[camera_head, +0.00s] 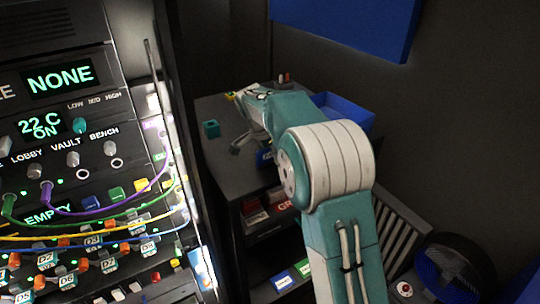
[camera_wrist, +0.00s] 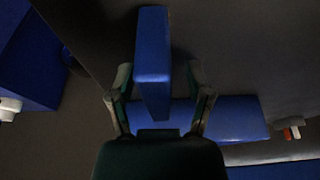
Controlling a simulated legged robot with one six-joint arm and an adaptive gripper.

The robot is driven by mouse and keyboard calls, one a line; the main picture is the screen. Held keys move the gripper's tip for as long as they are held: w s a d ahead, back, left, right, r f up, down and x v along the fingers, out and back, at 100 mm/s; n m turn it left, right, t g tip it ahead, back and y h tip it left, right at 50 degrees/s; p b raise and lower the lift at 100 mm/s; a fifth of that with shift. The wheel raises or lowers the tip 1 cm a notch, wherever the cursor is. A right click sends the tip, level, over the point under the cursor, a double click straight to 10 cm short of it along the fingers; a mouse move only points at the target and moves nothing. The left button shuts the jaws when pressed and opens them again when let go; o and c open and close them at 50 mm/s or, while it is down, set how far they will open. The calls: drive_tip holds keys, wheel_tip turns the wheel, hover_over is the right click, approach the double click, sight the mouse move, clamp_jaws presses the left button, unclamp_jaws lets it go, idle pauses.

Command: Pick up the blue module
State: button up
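In the wrist view, an upright-looking blue block (camera_wrist: 152,58), which may be the blue module, lies between the two fingers of my gripper (camera_wrist: 158,85). The fingers are spread, with a visible gap on each side of the block. A second blue piece (camera_wrist: 235,118) lies just right of the right finger. I cannot tell which of these is the module. In the head view, my gripper (camera_head: 243,142) is at the cabinet top's front edge, partly hidden by my arm. A small blue patch (camera_head: 264,157) shows beside it.
A teal cube (camera_head: 211,128) sits on the dark cabinet top (camera_head: 215,165), left of my gripper. A blue bin (camera_head: 347,112) stands behind my arm. A panel rack (camera_head: 75,150) with cables fills the left. Shelves with labelled bins lie below.

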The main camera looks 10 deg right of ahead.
clamp_jaws()
drive_tip(key=shift+r, duration=0.1)
